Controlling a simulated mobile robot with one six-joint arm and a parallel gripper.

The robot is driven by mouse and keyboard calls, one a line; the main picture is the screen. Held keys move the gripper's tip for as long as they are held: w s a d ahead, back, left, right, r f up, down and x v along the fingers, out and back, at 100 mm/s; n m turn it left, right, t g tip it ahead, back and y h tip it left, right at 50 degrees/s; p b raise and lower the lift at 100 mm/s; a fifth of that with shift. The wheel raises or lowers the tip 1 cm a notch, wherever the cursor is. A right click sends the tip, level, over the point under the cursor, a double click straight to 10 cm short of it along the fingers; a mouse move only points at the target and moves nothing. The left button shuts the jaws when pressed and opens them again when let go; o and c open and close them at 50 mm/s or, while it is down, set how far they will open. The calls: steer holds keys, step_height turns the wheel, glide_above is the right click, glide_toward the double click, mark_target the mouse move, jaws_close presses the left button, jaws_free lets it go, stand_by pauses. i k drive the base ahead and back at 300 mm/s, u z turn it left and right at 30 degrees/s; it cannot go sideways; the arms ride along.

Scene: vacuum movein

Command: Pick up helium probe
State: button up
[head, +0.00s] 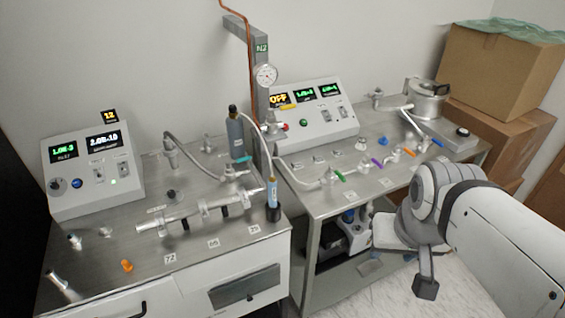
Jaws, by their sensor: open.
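What looks like the helium probe (272,191) is a slim blue and pale stick. It stands upright in a black holder (273,214) at the front right corner of the left bench. A thin pale hose appears to run up from its top toward a blue-grey bottle (236,137) behind it. My gripper (410,265) is at the lower right, in front of the right bench and well to the right of the probe. It is open, apart from the probe, with nothing visible between its fingers.
The left bench (190,250) carries metal pipework, an orange fitting (127,265) and a control box (92,172). A grey post (258,95) with a gauge rises behind the probe. The right bench (325,203) holds coloured valves. Cardboard boxes (500,70) stand at the right.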

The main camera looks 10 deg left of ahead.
mark_target(273, 202)
steer(key=z, duration=1.85)
steer(key=k, duration=1)
steer(key=u, duration=1.2)
steer(key=i, duration=1.05)
steer(key=u, duration=0.05)
